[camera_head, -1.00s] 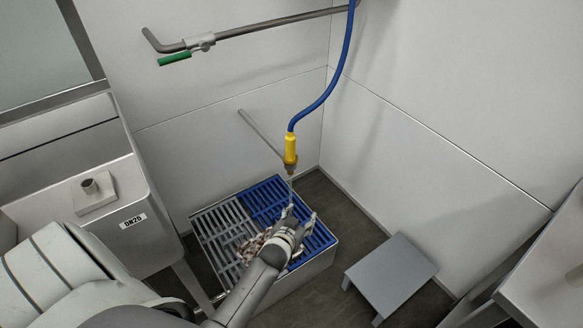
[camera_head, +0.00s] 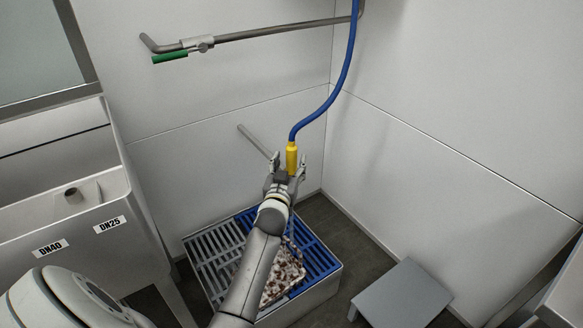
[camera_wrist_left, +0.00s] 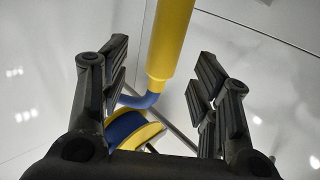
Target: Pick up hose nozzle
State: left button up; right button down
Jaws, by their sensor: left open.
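The hose nozzle (camera_head: 292,156) is yellow and hangs upright from the end of a blue hose (camera_head: 343,75). My left gripper (camera_head: 288,162) is open, with its fingers on either side of the nozzle's lower part in the head view. In the left wrist view the yellow nozzle (camera_wrist_left: 170,40) shows between the two open fingers (camera_wrist_left: 155,85), apart from both. The nozzle's lower end is hidden behind my gripper in the head view. My right gripper is in neither view.
A floor drain box with a grey and blue grate (camera_head: 318,262) lies below, with a speckled cloth-like item (camera_head: 285,275) on it. A grey step stool (camera_head: 402,292) stands at right. A wall pipe (camera_head: 265,32) with a green-handled valve (camera_head: 170,58) runs above. A tank (camera_head: 75,225) stands at left.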

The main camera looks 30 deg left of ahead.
aim_at(291, 157)
pick_arm(q)
jog(key=b+x, duration=0.1)
jog(key=x, duration=0.4)
jog(key=shift+a+f, duration=0.15)
jog(key=shift+w+a, duration=0.1)
jog(key=shift+w, duration=0.1)
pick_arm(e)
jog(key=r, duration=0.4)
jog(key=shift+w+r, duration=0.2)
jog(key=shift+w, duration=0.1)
pick_arm(q)
grip_shut()
